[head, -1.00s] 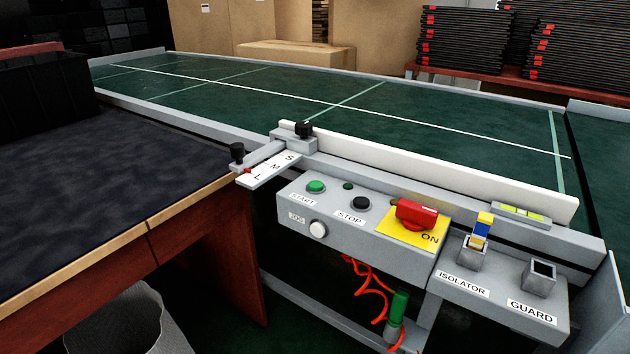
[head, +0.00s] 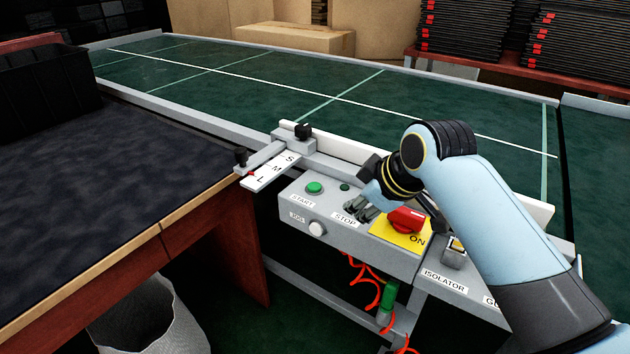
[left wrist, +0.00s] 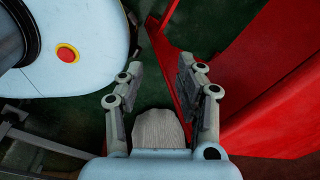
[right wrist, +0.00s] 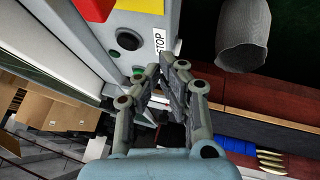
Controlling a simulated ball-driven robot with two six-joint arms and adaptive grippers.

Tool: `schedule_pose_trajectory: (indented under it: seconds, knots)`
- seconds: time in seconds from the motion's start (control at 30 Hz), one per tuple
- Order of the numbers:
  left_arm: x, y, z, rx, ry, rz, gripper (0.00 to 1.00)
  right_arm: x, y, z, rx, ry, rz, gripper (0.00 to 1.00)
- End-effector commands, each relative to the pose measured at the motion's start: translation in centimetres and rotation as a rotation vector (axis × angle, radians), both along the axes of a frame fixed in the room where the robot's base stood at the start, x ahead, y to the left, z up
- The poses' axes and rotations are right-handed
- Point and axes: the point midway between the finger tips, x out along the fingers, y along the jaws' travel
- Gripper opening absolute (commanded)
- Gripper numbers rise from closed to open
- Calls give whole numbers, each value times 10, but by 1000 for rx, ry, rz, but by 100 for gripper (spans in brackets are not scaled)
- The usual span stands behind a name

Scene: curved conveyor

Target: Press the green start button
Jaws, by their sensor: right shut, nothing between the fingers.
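The green start button (head: 314,188) sits at the left end of the grey control box (head: 328,230), above the START label, and is uncovered in the head view. My right gripper (head: 354,208) is shut and empty, with its fingers over the stop button area, to the right of the green button. My left gripper (left wrist: 161,72) is open and empty, away from the box.
A white jog knob (head: 317,229) is below the start button. The length stop (head: 270,168) and white fence (head: 345,148) border the green conveyor (head: 230,75). A dark-topped table (head: 110,190) stands left.

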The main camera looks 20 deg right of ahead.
Motion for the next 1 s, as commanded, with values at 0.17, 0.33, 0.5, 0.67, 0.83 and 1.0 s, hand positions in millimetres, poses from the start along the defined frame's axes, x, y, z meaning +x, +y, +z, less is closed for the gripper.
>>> schedule_pose_trajectory:
  seconds: [0.17, 0.33, 0.5, 0.67, 0.83, 1.0]
  knots:
    - [-1, 0, 0, 0, 2, 0, 36, 93, 25, 43, -56, -142, 197, 0]
    - [-1, 0, 0, 0, 2, 0, 36, 137, 39, 68, -98, -220, 300, 0]
    - [-1, 0, 0, 0, 3, 0, 36, 149, 43, 75, -115, -243, 330, 0]
    - [-2, 0, 0, 0, 3, 0, 36, 149, 43, 75, -115, -244, 330, 0]
    - [-2, 0, -1, 0, 3, 0, 36, 149, 42, 74, -115, -244, 329, 0]
    - [-3, 0, -9, 0, 6, 0, 36, 148, 42, 66, -115, -243, 329, 0]
